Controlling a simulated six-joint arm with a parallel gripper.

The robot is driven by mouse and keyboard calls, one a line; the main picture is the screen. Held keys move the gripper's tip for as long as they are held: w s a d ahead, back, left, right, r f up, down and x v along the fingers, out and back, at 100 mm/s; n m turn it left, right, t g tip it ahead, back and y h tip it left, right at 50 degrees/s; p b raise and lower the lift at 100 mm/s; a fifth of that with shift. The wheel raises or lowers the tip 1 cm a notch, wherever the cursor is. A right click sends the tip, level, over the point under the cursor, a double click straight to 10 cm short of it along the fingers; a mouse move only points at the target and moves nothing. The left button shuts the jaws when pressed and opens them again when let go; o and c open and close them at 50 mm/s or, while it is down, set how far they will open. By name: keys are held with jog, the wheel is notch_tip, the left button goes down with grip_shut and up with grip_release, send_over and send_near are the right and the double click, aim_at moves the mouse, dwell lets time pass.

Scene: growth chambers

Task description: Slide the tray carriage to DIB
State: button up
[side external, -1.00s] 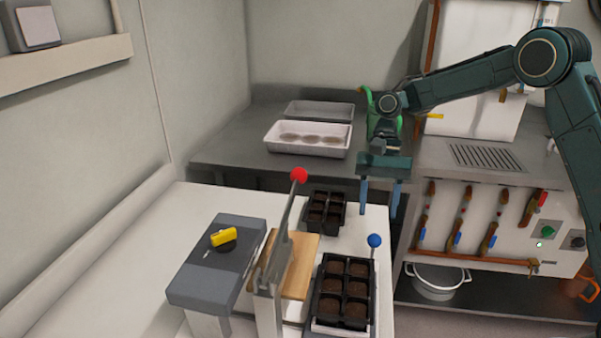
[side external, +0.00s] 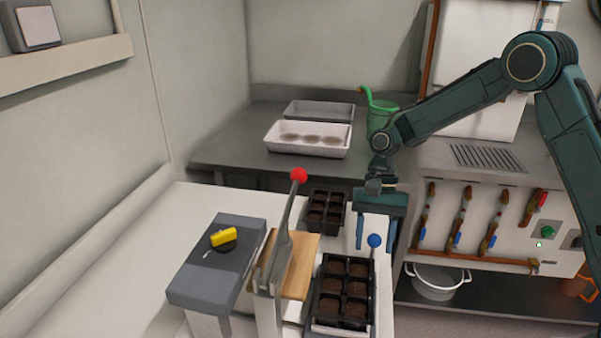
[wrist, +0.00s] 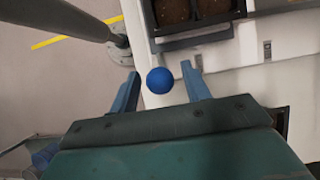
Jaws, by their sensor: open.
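The tray carriage (side external: 318,327) holds a black cell tray (side external: 344,290) with soil-filled cells at the front of the white bench. A blue ball knob (side external: 374,241) on a thin post stands at its back right corner. My gripper (side external: 375,247) points down with its two fingers on either side of the knob in the side view. In the wrist view the knob (wrist: 159,80) lies between the open fingertips (wrist: 160,75), apart from both. Part of the tray shows at the top of the wrist view. I see no readable DIB label.
A red-knobbed lever (side external: 298,175) stands by a wooden block (side external: 299,262), left of the carriage. A grey box with a yellow knob (side external: 223,237) is farther left. A second black tray (side external: 326,209) sits behind.

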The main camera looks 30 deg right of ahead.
jog(key=shift+c, duration=0.2)
jog(key=c, duration=0.6)
jog(key=shift+c, duration=0.2)
jog(key=shift+w, duration=0.1)
jog(key=shift+w+a, duration=3.8)
jog(key=shift+w, duration=0.05)
jog(key=o, duration=0.7)
jog(key=shift+s, duration=0.1)
